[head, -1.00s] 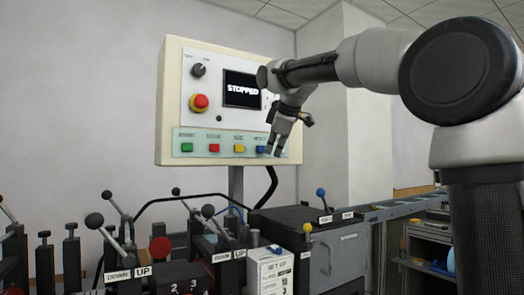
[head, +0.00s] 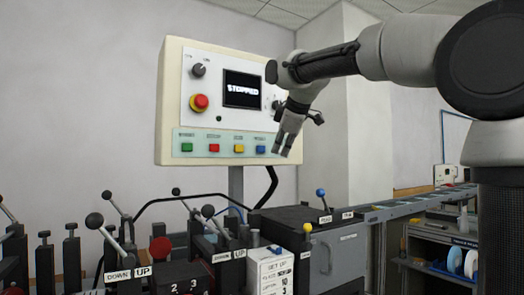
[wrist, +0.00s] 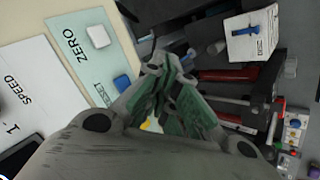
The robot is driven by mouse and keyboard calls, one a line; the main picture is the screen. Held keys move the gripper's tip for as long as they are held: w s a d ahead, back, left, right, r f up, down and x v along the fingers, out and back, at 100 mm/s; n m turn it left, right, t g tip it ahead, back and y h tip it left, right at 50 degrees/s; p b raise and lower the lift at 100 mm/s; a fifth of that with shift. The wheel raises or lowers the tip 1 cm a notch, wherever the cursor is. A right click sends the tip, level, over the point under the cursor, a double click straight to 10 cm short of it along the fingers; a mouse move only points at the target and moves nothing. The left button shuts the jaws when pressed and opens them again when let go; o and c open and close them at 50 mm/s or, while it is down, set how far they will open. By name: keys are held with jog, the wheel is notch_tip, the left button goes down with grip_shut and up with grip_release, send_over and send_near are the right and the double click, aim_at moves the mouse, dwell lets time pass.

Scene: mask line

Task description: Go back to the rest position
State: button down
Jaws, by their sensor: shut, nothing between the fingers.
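My gripper (head: 282,150) is shut and empty. In the head view it hangs fingers down in front of the lower right corner of the control panel (head: 174,100), just right of the blue button (head: 260,149). In the wrist view the fingertips (wrist: 168,70) are together, with the panel's ZERO and RESET labels to their left and the machine beyond them. The panel screen (head: 241,90) reads STOPPED. I cannot tell the exact gap between fingers and panel.
The red emergency button (head: 200,102) and a black knob (head: 199,70) are on the panel. Below stand several levers (head: 95,220), a white box (head: 270,272) and a grey cabinet (head: 336,262). A conveyor (head: 410,206) runs at the right.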

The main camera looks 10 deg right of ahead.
jog(key=s+d+f+m+g, duration=0.15)
jog(key=s+f+m, duration=0.35)
jog(key=f, duration=0.7)
jog(key=s+d+f+m+g, duration=0.1)
jog(key=s+d+f+m, duration=0.2)
jog(key=s+f, duration=0.3)
jog(key=s+d+f+m+g, duration=0.1)
jog(key=s+d+f, duration=0.3)
jog(key=s, duration=0.8)
jog(key=s+d+f+m+g+h, duration=0.1)
jog(key=s+d+f+m, duration=0.3)
jog(key=s+f, duration=0.4)
jog(key=shift+s+d+f+m, duration=0.3)
jog(key=shift+s+d, duration=0.05)
jog(key=shift+s, duration=0.25)
